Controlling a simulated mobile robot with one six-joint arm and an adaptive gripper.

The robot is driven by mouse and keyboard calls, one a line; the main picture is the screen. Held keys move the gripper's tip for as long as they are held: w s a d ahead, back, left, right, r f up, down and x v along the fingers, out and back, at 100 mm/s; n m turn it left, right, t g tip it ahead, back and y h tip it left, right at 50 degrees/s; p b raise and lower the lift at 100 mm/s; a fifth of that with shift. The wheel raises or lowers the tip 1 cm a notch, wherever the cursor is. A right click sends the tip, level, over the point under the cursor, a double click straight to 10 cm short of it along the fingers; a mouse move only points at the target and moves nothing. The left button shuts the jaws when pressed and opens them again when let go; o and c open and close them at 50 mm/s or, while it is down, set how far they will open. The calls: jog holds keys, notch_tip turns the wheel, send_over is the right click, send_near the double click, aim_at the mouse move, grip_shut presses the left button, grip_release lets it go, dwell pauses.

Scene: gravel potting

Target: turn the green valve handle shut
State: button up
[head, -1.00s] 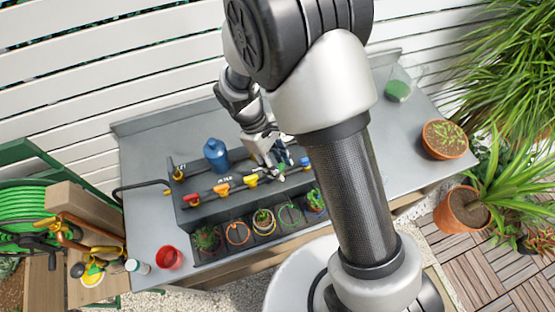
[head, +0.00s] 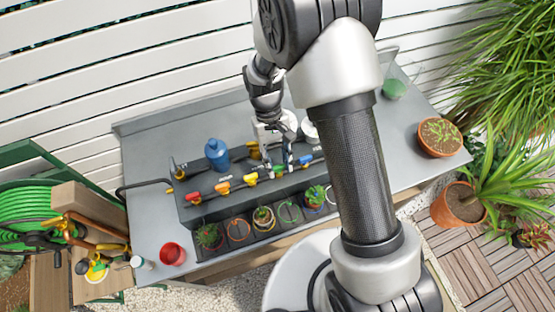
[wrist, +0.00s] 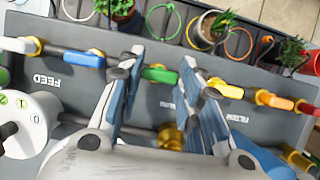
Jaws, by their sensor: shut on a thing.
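The green valve handle (wrist: 160,75) lies along the row of coloured handles on the grey manifold box. In the wrist view it spans the space between my two blue-padded fingers. My gripper (wrist: 162,64) is shut on it, one finger at each end. In the head view my gripper (head: 284,164) reaches down over the green handle (head: 279,171), which is partly hidden there.
A blue handle (wrist: 80,57) marked FEED and a yellow handle (wrist: 226,90) flank it closely. The bench's right side (head: 405,140) has free room.

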dwell(0.5)
jog(key=o, duration=1.1)
jog(key=shift+c, duration=0.2)
jog(key=v, duration=1.2)
jog(key=shift+r, duration=0.1)
